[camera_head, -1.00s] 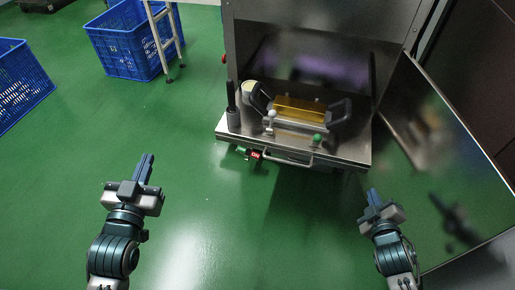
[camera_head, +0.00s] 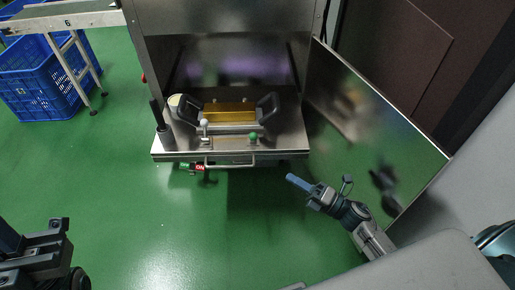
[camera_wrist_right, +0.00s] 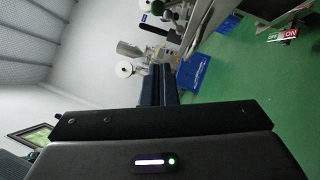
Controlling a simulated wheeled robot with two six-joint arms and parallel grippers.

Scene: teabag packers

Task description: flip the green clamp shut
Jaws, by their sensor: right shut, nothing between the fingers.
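The green-knobbed clamp (camera_head: 252,135) stands at the front right of the machine's steel shelf, before a gold block. Its small lever is too small to tell its exact angle. My right gripper (camera_head: 293,181) is shut and empty, low and to the right of the shelf's front edge, well apart from the clamp.
A white-knobbed clamp (camera_head: 204,123) stands left of the green one. A front handle bar (camera_head: 230,165) and a red ON switch (camera_head: 201,167) are at the shelf's front edge. An open steel door (camera_head: 365,125) stands at the right. A blue crate (camera_head: 40,90) is at the left.

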